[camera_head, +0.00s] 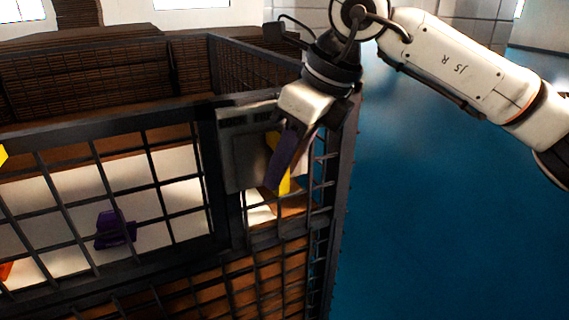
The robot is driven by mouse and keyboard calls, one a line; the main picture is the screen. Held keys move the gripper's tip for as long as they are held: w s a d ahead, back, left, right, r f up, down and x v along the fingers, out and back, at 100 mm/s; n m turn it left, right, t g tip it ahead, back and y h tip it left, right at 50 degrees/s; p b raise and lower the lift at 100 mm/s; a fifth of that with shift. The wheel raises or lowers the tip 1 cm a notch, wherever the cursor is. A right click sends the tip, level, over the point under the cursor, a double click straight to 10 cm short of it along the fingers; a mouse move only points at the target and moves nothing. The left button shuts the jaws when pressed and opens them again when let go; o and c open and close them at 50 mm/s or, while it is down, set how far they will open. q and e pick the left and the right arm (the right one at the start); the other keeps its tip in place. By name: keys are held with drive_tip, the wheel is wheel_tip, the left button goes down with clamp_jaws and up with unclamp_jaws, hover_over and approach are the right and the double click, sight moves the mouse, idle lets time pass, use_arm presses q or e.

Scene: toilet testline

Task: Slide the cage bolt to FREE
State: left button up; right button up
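The cage (225,180) has a dark metal mesh front with a grey latch plate (240,152) near its right corner post. My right gripper (284,158) reaches down from above to the right side of this plate. A dark purple piece shows at its tip, in front of a yellow piece (283,182). I cannot tell which of these belongs to the bolt, or whether the fingers are closed on it. The bolt's position and any FREE marking are not readable. My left gripper is not in view.
Behind the mesh, a purple object (115,230) lies on a pale surface. Small yellow and orange patches show at the left edge. Brown slatted panels (90,75) stand behind. The blue floor (430,220) right of the cage is clear.

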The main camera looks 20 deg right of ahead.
drive_tip(key=v, duration=1)
drive_tip(key=shift+r, duration=0.15)
drive_tip(key=shift+s+a, duration=0.1)
